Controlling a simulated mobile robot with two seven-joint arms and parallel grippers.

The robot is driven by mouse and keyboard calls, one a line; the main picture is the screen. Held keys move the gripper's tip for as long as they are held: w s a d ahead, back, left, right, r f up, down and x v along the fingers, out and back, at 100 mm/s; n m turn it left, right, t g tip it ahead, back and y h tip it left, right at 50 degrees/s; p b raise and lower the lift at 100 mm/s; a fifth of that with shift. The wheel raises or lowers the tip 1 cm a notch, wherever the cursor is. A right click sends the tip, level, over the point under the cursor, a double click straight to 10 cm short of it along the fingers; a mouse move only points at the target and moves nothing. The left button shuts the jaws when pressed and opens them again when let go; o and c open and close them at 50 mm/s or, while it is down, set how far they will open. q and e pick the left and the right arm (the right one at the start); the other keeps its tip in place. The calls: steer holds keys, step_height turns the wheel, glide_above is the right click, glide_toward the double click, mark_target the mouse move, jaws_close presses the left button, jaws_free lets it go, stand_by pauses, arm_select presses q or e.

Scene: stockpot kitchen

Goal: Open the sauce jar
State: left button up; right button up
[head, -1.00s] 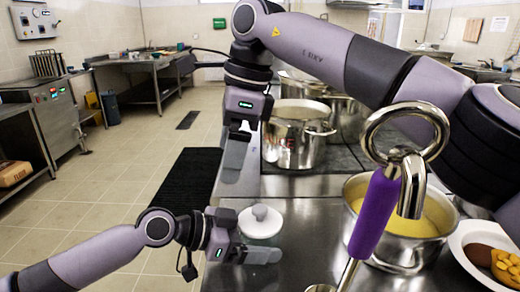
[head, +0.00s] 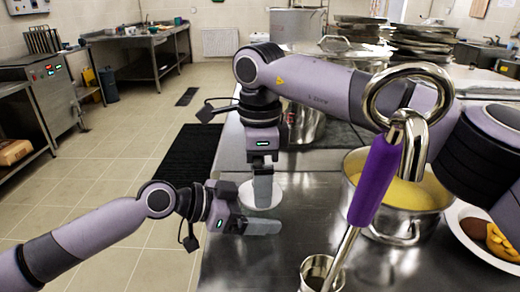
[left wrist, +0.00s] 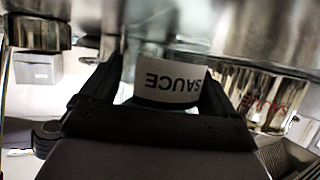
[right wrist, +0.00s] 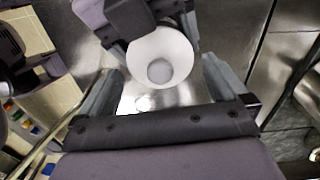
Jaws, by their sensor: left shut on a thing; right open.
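The sauce jar has a white lid (head: 273,193) with a round knob and stands near the counter's left edge. In the left wrist view its white SAUCE label (left wrist: 172,82) shows upside down between the fingers. My left gripper (head: 260,227) is shut on the jar's body from the left. My right gripper (head: 263,190) points down over the lid and is open. In the right wrist view the lid (right wrist: 160,45) and its knob show between the spread fingers. In the head view the right fingers partly hide the lid, and the left gripper hides the body.
A steel pot of yellow soup (head: 408,202) stands to the right. A plate of food (head: 480,235) is at the right edge. Bare counter lies in front.

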steer(key=shift+f, duration=1)
steer(key=c, duration=0.9)
steer(key=shift+r, duration=0.25)
steer(key=shift+r, duration=0.9)
